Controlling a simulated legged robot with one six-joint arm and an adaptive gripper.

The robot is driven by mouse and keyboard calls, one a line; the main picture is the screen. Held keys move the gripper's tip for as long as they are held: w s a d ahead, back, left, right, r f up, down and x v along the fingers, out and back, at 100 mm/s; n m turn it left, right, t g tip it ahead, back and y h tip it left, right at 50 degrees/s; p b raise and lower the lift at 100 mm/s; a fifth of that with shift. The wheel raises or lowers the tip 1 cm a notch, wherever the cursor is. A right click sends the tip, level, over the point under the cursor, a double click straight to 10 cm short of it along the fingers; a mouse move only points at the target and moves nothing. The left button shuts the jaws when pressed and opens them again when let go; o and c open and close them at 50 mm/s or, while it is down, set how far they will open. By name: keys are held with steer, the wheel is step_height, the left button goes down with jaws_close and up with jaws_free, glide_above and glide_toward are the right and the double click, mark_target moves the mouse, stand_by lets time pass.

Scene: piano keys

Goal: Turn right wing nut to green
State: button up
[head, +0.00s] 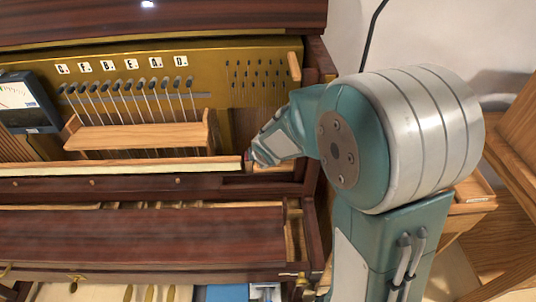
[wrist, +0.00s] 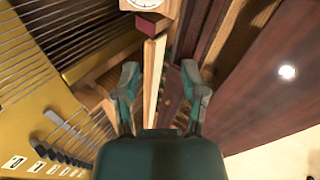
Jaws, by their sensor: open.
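A small brass-coloured fitting, which looks like the right wing nut (head: 302,281), sits low at the right end of the piano's front; its exact shape is too small to tell. A similar brass fitting (head: 5,270) shows at the far left edge. My gripper (head: 258,157) is well above the right fitting, by the right end of a long pale wooden rail (head: 120,168). In the wrist view my gripper (wrist: 160,80) has its two fingers apart, with nothing held between them. No wing nut is clear in the wrist view.
A gauge (head: 22,100) with a needle stands at the left. Tuning pins with strings (head: 130,95) and letter labels line the gold plate. A dark wooden board (head: 140,238) runs across the front. A wooden shelf (head: 515,150) stands at the right.

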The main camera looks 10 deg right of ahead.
steer(key=w+d+f+n+h, duration=0.1)
steer(key=w+d+f+n, duration=0.2)
steer(key=n, duration=0.6)
steer(key=shift+w+f+t+h, duration=0.25)
steer(key=shift+w+t+h, duration=0.05)
steer(key=shift+w, duration=0.3)
steer(key=shift+d, duration=0.15)
stand_by(0.5)
steer(key=shift+w+f, duration=0.25)
steer(key=shift+f, duration=0.05)
steer(key=shift+x, duration=3.6)
steer(key=shift+s+r, duration=0.4)
steer(key=shift+r, duration=0.1)
jaws_close()
